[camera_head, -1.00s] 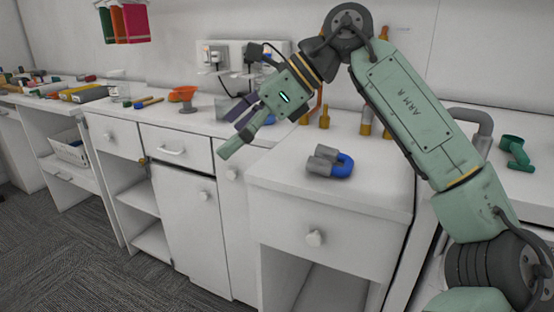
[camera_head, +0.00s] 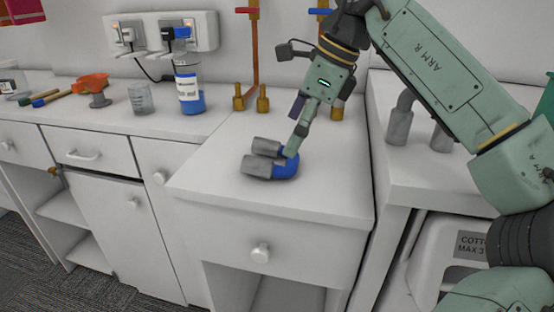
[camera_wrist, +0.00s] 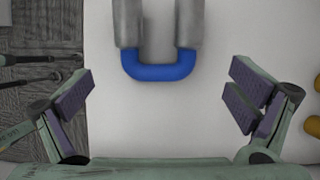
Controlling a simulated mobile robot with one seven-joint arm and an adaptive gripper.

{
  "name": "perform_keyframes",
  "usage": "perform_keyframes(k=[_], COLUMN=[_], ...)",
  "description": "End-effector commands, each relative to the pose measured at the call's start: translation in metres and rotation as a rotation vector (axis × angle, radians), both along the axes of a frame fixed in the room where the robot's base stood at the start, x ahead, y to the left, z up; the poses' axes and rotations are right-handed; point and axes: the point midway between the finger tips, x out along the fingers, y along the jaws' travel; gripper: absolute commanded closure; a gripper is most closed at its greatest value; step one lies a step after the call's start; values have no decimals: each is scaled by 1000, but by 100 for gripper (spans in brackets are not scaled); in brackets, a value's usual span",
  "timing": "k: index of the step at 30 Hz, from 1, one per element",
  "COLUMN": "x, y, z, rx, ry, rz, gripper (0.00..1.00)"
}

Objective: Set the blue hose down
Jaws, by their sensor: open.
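The blue hose (camera_head: 287,168) is a U-shaped piece with a blue bend and two thick grey ends. It lies on the white counter top (camera_head: 215,178), grey ends pointing left in the head view. My gripper (camera_head: 294,142) points down at the bend, one green finger overlapping it in the picture; whether it touches cannot be told. In the wrist view the hose (camera_wrist: 160,72) is at top centre, its grey ends cut off by the frame edge. My gripper (camera_wrist: 160,100) is open there, purple-padded fingers wide apart, nothing held between them.
Brass fittings (camera_head: 250,98) stand behind the hose near the wall. Grey pipe pieces (camera_head: 400,120) stand on the right counter. The counter around the hose is clear.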

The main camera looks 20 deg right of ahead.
Motion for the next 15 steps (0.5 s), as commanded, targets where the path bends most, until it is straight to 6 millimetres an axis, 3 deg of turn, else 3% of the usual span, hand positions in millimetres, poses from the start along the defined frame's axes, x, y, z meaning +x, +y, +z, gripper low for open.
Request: perform_keyframes(k=[9, 15], x=[8, 11], y=[20, 23], z=[-36, -46], rx=[1, 2], ry=[2, -1], rz=[1, -1], gripper=[0, 0])
